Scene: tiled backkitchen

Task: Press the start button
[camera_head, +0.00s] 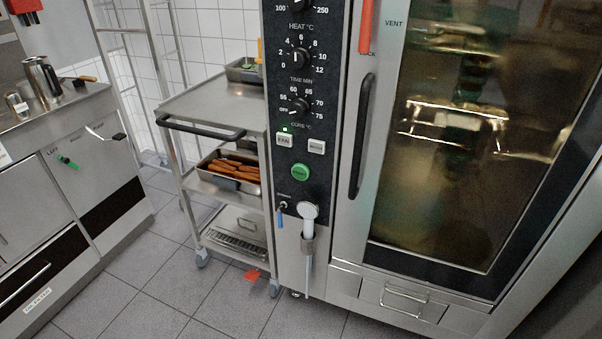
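The green round start button (300,172) is on the dark control panel (285,152) of the large steel oven, below two white square buttons. The left white button, marked FAN (284,139), has a small lit green light above it. The right white button (317,146) has a label too small to read surely. My gripper is not in view, and nothing covers the start button.
The oven's glass door (470,130) has a dark vertical handle (361,135). A white spray head (308,212) hangs below the panel. A steel trolley (205,105) with a tray of sausages (235,170) stands left of the oven.

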